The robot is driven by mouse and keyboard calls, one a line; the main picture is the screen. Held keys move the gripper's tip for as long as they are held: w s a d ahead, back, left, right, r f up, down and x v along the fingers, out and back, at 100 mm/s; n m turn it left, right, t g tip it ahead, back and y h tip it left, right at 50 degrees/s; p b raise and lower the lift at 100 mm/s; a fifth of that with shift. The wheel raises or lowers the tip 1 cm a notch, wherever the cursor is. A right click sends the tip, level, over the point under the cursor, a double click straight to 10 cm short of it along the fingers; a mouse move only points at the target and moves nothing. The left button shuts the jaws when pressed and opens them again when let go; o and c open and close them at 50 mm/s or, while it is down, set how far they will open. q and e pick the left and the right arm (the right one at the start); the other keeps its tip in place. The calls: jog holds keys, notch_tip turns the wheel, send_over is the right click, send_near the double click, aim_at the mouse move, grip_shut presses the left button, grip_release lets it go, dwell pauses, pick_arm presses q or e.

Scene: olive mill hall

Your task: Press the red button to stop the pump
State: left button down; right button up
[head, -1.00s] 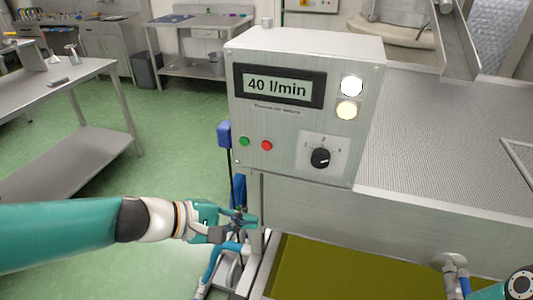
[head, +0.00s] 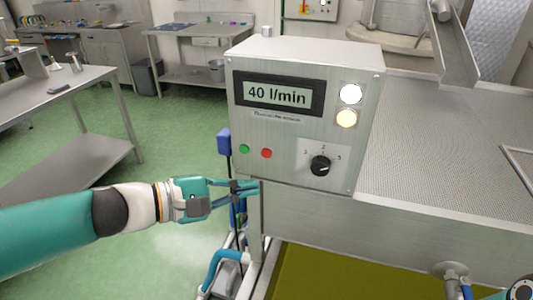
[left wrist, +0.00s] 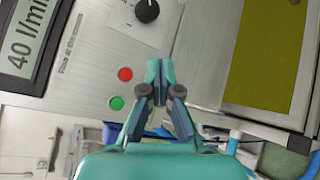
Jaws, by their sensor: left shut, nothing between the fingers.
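The red button (head: 266,153) is on the front of the grey control box, right of a green button (head: 244,149). In the left wrist view the red button (left wrist: 125,74) and the green button (left wrist: 116,103) lie left of my fingertips. My left gripper (head: 256,186) is shut and empty. In the head view its fingertips appear just below the box's lower front edge, under the two buttons, and I see no contact with the red button. The left wrist view also shows the closed fingers (left wrist: 160,68). At the lower right corner, only part of my right arm shows, without its fingers.
The box has a display (head: 278,94) reading 40 l/min, two lit lamps (head: 350,93) and a black rotary knob (head: 320,166). A steel tank (head: 440,130) stands right of it, with olive-coloured liquid (head: 340,275) below. A steel table (head: 60,110) is at left, with open green floor between.

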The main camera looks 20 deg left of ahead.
aim_at(279, 157)
pick_arm(q)
jog(key=shift+w+d+p, duration=0.15)
jog(key=shift+w+p, duration=0.25)
jog(key=shift+w, duration=3.15)
jog(key=shift+w, duration=0.1)
jog(key=shift+w, duration=0.35)
jog(key=shift+w, duration=0.35)
jog(key=shift+s+b, duration=0.15)
jog(key=shift+b, duration=0.15)
jog(key=shift+s, duration=0.4)
jog(key=shift+s+b, duration=0.25)
jog(key=shift+b, duration=0.05)
jog(key=shift+s, duration=0.1)
